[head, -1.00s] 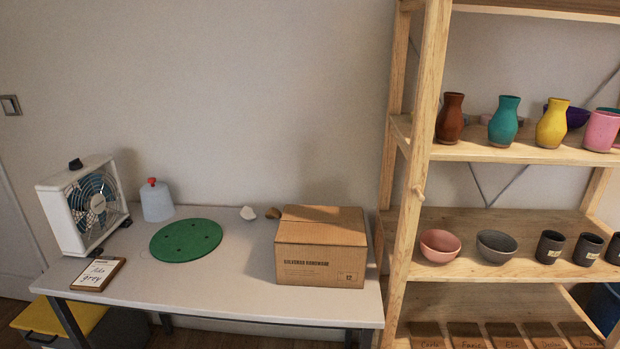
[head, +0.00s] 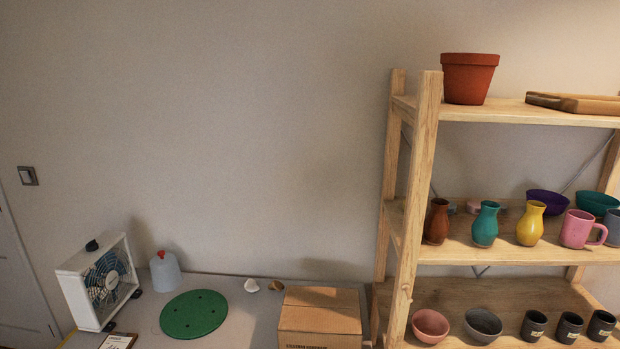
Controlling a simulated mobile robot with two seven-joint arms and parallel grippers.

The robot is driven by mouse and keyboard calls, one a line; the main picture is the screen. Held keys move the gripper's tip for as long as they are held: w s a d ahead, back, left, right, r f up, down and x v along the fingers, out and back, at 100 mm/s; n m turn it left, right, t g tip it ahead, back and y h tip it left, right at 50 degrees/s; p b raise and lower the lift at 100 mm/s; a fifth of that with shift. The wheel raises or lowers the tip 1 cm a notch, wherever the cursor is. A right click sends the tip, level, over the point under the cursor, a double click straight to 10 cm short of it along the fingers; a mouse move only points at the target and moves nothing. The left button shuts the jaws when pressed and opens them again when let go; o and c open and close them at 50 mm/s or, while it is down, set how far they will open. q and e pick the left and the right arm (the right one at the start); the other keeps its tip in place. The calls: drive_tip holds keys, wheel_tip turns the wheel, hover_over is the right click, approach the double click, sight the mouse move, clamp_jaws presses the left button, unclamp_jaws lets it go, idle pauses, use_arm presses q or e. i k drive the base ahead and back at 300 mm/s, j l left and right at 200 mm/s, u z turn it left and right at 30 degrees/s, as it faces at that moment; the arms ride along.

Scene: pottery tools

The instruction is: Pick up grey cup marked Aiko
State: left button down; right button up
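Several dark grey cups stand upright in a row on the lower visible shelf at the right of the head view: a left cup (head: 533,325), a middle cup (head: 568,327) and a right cup (head: 601,325). Each has a small pale label. The writing is too small to read, so I cannot tell which is marked Aiko. A grey mug (head: 613,228), partly cut off by the picture's edge, stands on the shelf above. Neither of my grippers is in view.
The wooden shelf unit (head: 428,130) also holds vases, a pink mug (head: 577,229), bowls and a terracotta pot (head: 468,78). A pink bowl (head: 430,326) and grey bowl (head: 483,325) stand left of the cups. The table (head: 245,325) bears a fan (head: 100,283) and a cardboard box (head: 320,318).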

sight(533, 324)
drive_tip(key=z, duration=1.35)
drive_tip(key=i+l, duration=0.3)
drive_tip(key=i+l+u, duration=0.1)
drive_tip(key=i+l, duration=0.15)
drive_tip(key=l, duration=0.25)
drive_tip(key=i+l, duration=0.25)
drive_tip(key=l, duration=0.2)
drive_tip(key=i+l+u, duration=0.1)
drive_tip(key=u, duration=1.45)
